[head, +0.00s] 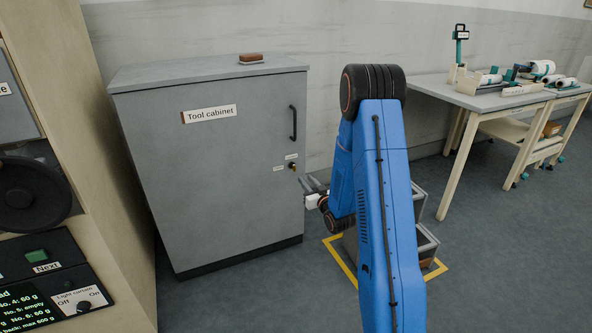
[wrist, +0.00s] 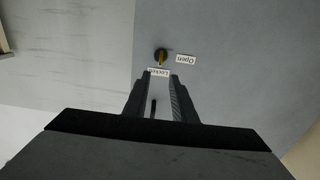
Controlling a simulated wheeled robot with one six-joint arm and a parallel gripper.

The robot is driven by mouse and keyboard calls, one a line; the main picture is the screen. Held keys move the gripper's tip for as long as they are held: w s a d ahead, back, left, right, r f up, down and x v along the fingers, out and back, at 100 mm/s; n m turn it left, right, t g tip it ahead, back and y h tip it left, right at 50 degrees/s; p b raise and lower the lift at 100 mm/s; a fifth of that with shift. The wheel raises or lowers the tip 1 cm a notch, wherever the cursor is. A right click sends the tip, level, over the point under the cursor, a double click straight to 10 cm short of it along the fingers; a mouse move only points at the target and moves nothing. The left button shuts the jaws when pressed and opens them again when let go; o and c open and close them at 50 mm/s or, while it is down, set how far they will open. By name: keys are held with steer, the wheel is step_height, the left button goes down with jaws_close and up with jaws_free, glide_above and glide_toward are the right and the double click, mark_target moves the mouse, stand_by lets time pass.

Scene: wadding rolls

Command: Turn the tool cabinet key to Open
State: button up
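The grey tool cabinet (head: 215,175) stands shut, with a "Tool cabinet" label on its door. Its key (head: 292,166) sits in the door's right side below the handle. The wrist view is upside down and shows the brass key (wrist: 162,58) pointing toward the "Locked" label (wrist: 158,72). The "Open" label (wrist: 186,59) is to the side of the key. My gripper (head: 308,185) is just right of and below the key, apart from it. In the wrist view my gripper (wrist: 161,76) is open and empty, with its fingers pointing toward the key.
The black door handle (head: 293,123) is above the key. A brown block (head: 251,58) lies on the cabinet top. A grey bin (head: 425,243) stands on the yellow-marked floor behind my arm. A workbench (head: 478,97) with rolls is at right. A control panel (head: 45,285) is at left.

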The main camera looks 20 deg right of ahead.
mark_target(295, 168)
steer(key=w, duration=1.1)
steer(key=shift+w, duration=0.1)
jaws_close()
